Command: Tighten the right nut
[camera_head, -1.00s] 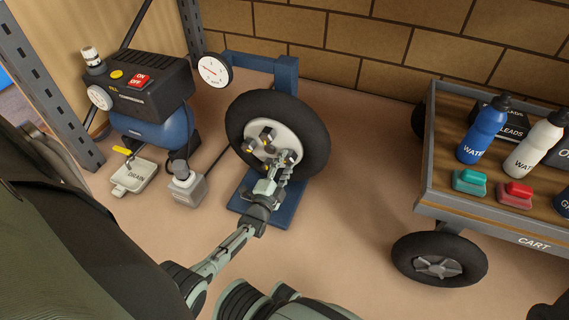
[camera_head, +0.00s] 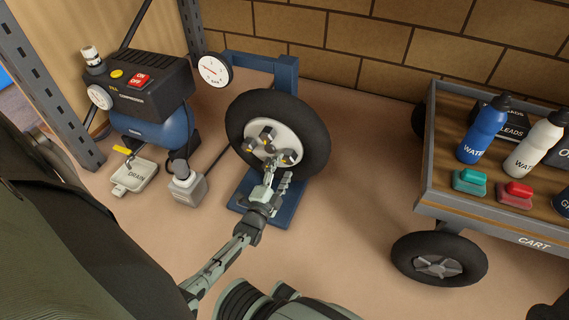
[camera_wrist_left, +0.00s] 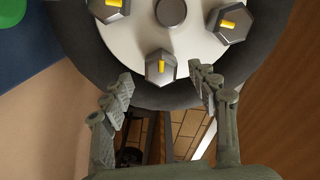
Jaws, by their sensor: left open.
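The black-tyred wheel (camera_head: 316,137) stands upright on a blue stand, with a pale hub (camera_head: 286,138) carrying several dark nuts with yellow marks. The right nut (camera_head: 289,157) is at the hub's right; in the left wrist view a nut (camera_wrist_left: 231,23) shows at upper right. A lower nut (camera_wrist_left: 154,74) lies just ahead of and between my left fingertips in that view, and another nut (camera_wrist_left: 108,8) is at upper left. My left gripper (camera_head: 278,174) is open and empty, just below the hub. Contact with a nut cannot be told. My right gripper is out of view.
A blue compressor (camera_head: 160,130) with a drain tray (camera_head: 136,176) and a grey block (camera_head: 187,187) stand left of the wheel. A pressure gauge (camera_head: 213,69) is beside the stand (camera_head: 287,75). A cart (camera_head: 475,207) with bottles is at right. Floor between is clear.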

